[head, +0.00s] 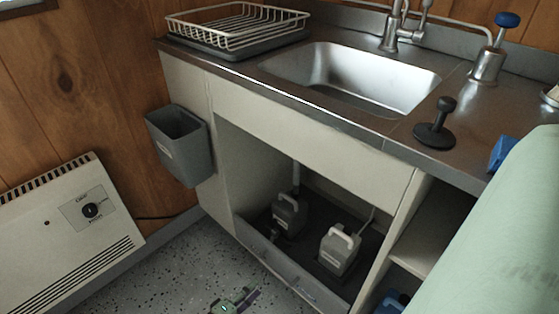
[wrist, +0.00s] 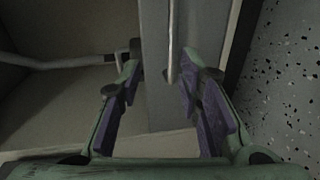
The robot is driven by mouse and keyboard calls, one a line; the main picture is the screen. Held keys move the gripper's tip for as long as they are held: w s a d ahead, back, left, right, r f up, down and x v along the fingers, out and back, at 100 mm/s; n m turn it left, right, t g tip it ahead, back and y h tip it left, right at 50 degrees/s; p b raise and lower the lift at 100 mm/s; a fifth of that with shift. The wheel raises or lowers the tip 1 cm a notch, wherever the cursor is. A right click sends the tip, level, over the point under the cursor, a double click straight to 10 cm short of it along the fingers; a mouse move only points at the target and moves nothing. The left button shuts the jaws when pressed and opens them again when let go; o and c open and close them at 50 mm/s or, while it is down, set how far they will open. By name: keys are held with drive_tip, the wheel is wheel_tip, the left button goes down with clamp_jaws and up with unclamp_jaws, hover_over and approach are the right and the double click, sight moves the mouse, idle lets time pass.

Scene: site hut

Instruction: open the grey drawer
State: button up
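The grey drawer (head: 275,262) is the low pull-out at the foot of the sink cabinet. Its front looks about level with the cabinet face, and two grey jugs, one dark (head: 290,214) and one lighter (head: 340,250), show behind it. My gripper (head: 236,300) is low over the floor in front of the drawer, partly cut off by the frame edge. In the wrist view my gripper (wrist: 164,98) is open. Its fingers lie either side of the grey drawer front (wrist: 154,60) and its thin bar handle (wrist: 174,40). I cannot tell whether they touch.
A grey bin (head: 180,145) hangs on the cabinet's left side. A white heater (head: 70,225) stands at the left wall. Open shelves (head: 425,240) are right of the drawer. The sink (head: 350,75) is above.

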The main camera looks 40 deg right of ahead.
sight(275, 272)
drive_tip(key=shift+g, duration=0.6)
drive_tip(key=d+f, duration=0.1)
drive_tip(key=d, duration=0.2)
drive_tip(key=d+f, duration=0.1)
drive_tip(key=d, duration=0.3)
drive_tip(key=w+d+f+b, duration=0.1)
drive_tip(key=d+f, duration=0.1)
drive_tip(key=d, duration=0.2)
drive_tip(key=shift+a+r, duration=0.1)
drive_tip(key=shift+c, duration=0.2)
clamp_jaws()
